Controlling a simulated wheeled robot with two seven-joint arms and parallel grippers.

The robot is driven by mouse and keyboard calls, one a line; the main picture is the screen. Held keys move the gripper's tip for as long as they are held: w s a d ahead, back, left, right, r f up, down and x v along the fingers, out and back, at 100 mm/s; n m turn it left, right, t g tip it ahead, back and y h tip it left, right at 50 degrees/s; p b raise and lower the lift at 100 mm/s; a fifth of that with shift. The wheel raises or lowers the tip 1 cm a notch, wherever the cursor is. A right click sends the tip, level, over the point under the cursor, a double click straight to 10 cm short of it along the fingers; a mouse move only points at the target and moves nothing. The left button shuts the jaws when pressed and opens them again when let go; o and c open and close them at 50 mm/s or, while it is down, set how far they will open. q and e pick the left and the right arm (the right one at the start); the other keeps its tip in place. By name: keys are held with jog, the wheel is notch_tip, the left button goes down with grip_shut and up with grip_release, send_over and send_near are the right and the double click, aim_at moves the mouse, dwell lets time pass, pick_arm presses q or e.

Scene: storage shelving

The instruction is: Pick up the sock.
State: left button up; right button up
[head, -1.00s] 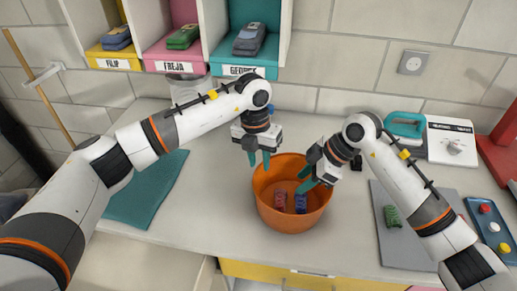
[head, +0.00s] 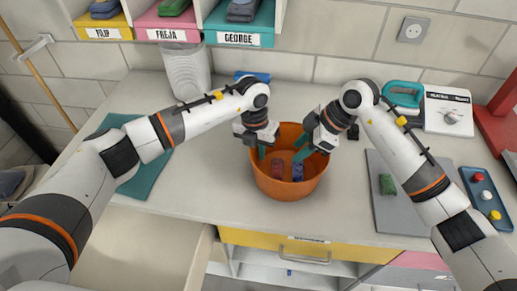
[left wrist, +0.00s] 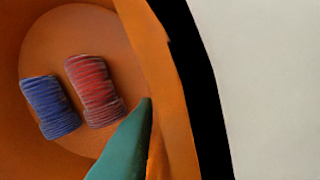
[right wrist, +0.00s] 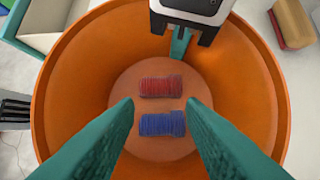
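A red sock (head: 277,169) and a blue sock (head: 298,172) lie side by side, apart, on the floor of an orange bucket (head: 290,190). They also show in the right wrist view, red sock (right wrist: 160,87) above blue sock (right wrist: 162,124). My right gripper (head: 302,154) is open over the bucket, its fingers (right wrist: 158,106) spread to either side of the socks, holding nothing. My left gripper (head: 263,152) is at the bucket's left rim. One teal finger (left wrist: 125,145) shows inside the bucket beside the red sock; the other is hidden. A green sock (head: 387,184) lies on a grey mat (head: 400,217).
Labelled cubbies with folded items stand at the back, George's bin (head: 239,39) nearest the bucket. A blue tray (head: 484,197) with coloured knobs lies at right. A drawer (head: 150,250) is open at front left.

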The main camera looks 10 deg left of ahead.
aim_at(278, 167)
jog(key=shift+o, duration=1)
jog(key=o, duration=0.6)
jog(key=shift+s+d+r, duration=0.25)
jog(key=shift+d+r, duration=0.4)
jog(key=shift+r, duration=0.25)
jog(key=shift+c, duration=0.2)
jog(key=o, duration=0.3)
jog(key=shift+s, duration=0.15)
jog(key=shift+o, duration=0.6)
jog(key=x, duration=0.6)
jog(key=shift+a+f, duration=0.2)
jog(key=shift+a, duration=0.05)
jog(key=shift+w+x, duration=0.2)
jog(key=shift+x, duration=1.05)
jog(key=shift+w+x, duration=0.2)
jog(key=shift+x, duration=1.05)
